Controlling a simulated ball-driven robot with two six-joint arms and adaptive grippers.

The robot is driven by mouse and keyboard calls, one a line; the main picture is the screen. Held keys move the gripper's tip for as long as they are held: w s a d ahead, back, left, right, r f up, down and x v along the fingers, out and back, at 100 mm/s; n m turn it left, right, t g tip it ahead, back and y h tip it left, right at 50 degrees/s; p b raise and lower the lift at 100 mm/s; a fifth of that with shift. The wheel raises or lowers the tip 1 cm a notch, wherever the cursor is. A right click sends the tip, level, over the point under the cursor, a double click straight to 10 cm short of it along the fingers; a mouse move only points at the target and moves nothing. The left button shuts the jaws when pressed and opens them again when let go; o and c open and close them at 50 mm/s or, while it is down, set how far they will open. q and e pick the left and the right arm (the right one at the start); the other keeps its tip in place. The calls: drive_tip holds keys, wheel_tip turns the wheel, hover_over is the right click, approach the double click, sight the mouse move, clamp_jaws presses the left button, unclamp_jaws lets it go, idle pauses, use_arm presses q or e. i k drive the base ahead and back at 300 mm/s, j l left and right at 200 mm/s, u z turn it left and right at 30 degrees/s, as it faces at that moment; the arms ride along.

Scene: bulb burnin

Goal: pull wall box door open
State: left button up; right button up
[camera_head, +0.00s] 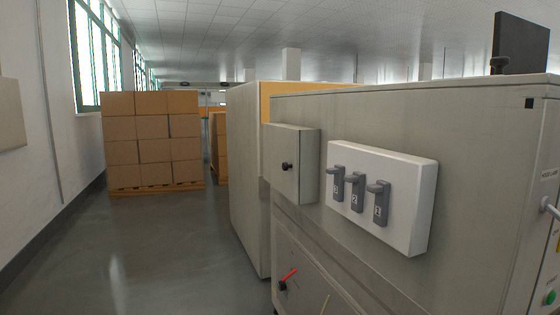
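The wall box (306,165) is a small grey metal box on the side of a large grey cabinet. Its door (283,150) faces left toward the aisle and looks shut, with a dark round knob (287,166) on it. Neither of my grippers shows in the head view.
A white panel (400,165) with three grey numbered switches (378,203) sits right of the box on the grey cabinet (480,190). A red-handled part (289,276) is below. Stacked cartons (152,140) stand far left. The grey floor (150,255) left of the cabinet is clear.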

sight(281, 145)
drive_tip(key=i+j+z, duration=0.35)
drive_tip(key=i+j, duration=0.15)
drive_tip(key=i+j+z, duration=0.2)
drive_tip(key=j, duration=0.25)
drive_tip(key=i+j+z, duration=0.35)
drive_tip(key=j, duration=0.4)
drive_tip(key=i+j+z, duration=0.15)
drive_tip(key=j, duration=0.3)
drive_tip(key=i+j+z, duration=0.2)
drive_tip(key=j, duration=0.25)
drive_tip(key=i+j+z, duration=0.15)
drive_tip(key=j, duration=0.3)
